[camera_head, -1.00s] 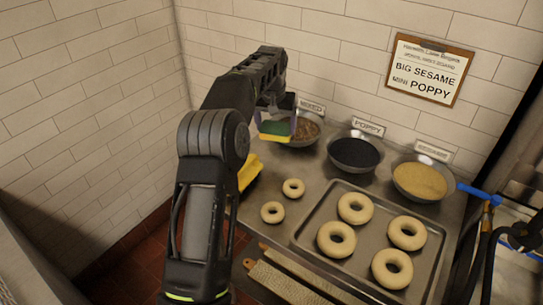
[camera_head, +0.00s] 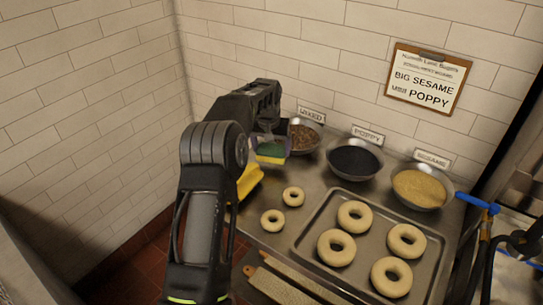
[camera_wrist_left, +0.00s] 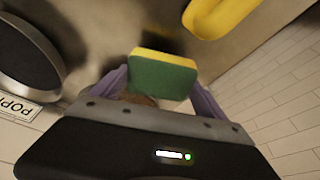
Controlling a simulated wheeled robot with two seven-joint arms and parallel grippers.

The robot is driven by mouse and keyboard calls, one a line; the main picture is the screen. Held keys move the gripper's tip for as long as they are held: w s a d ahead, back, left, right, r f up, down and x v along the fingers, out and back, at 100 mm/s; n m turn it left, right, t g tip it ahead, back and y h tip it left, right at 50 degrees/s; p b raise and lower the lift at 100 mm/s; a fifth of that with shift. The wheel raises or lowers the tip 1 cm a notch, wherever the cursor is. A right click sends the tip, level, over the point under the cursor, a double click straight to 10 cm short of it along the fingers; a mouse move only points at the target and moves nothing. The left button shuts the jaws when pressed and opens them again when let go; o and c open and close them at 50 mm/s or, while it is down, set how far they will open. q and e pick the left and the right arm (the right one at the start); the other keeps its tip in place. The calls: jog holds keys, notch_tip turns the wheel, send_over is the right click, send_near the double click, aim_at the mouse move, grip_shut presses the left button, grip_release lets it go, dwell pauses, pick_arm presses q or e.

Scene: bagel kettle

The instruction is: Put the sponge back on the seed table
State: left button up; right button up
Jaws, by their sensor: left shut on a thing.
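The sponge (camera_head: 271,151), green with a yellow side, is held in my left gripper (camera_head: 270,146) over the back left of the metal seed table (camera_head: 322,180). In the left wrist view the sponge (camera_wrist_left: 162,75) sits between the purple fingers of my left gripper (camera_wrist_left: 158,88), green face toward the camera. I cannot tell whether its lower edge touches the table. My right gripper is not in view.
Bowls of mixed seed (camera_head: 304,136), poppy (camera_head: 355,160) and sesame (camera_head: 419,188) line the back. A yellow object (camera_head: 249,181) lies at the left edge. Two small bagels (camera_head: 272,221) and a tray (camera_head: 443,232) of larger bagels stand in front.

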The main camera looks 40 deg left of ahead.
aim_at(271, 152)
pick_arm(q)
notch_tip(271, 152, down, 3)
jog(key=shift+f+p, duration=0.2)
jog(key=shift+p, duration=0.25)
jog(key=shift+f, duration=0.1)
jog(key=shift+f, duration=0.1)
jog(key=shift+f, duration=0.15)
jog(key=o, duration=1.6)
jog(key=shift+r, duration=0.2)
